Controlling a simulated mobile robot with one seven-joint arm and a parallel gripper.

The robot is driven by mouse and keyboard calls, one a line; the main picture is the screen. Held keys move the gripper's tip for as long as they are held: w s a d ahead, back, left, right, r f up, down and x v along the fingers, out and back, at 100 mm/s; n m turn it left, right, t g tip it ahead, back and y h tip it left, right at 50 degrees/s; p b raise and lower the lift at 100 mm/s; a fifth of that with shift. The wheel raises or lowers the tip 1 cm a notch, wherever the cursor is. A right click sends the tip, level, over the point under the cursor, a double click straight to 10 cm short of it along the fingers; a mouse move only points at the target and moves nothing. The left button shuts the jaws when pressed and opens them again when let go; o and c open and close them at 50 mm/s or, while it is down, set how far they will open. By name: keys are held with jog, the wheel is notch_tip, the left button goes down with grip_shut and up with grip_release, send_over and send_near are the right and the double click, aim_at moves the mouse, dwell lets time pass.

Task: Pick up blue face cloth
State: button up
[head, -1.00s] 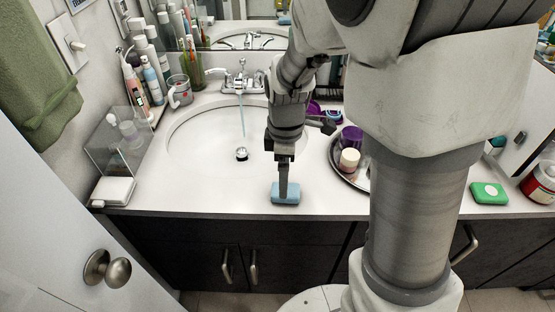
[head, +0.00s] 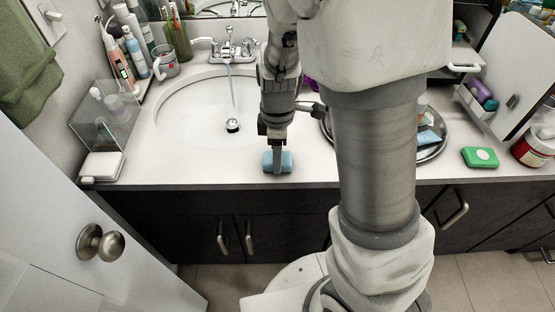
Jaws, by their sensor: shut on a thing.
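The blue face cloth (head: 287,161) appears in the head view as a small, thick, light-blue block at the front of the white counter, between the sink and the counter's front edge. My gripper (head: 278,160) points down from above and is shut on it. The near finger crosses the middle of the cloth and hides part of it; the far finger is hidden. The cloth is at or very close to the counter surface; I cannot tell whether it touches.
The sink (head: 190,115) with running water lies behind the gripper. To the right, partly behind my arm, a round tray (head: 437,153) holds a flat light-blue item (head: 428,138). A green soap-like block (head: 480,157) lies farther right. A clear box (head: 105,115) stands left.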

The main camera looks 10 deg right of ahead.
jog(key=c, duration=0.5)
jog(key=shift+o, duration=0.2)
jog(key=shift+r, duration=0.6)
notch_tip(320, 180, up, 3)
jog(key=shift+w+f+p, duration=0.1)
jog(key=shift+p, duration=0.4)
jog(key=s+d+r, duration=0.5)
jog(key=d+r, duration=0.2)
jog(key=d, duration=0.3)
jog(key=shift+d+p, duration=0.3)
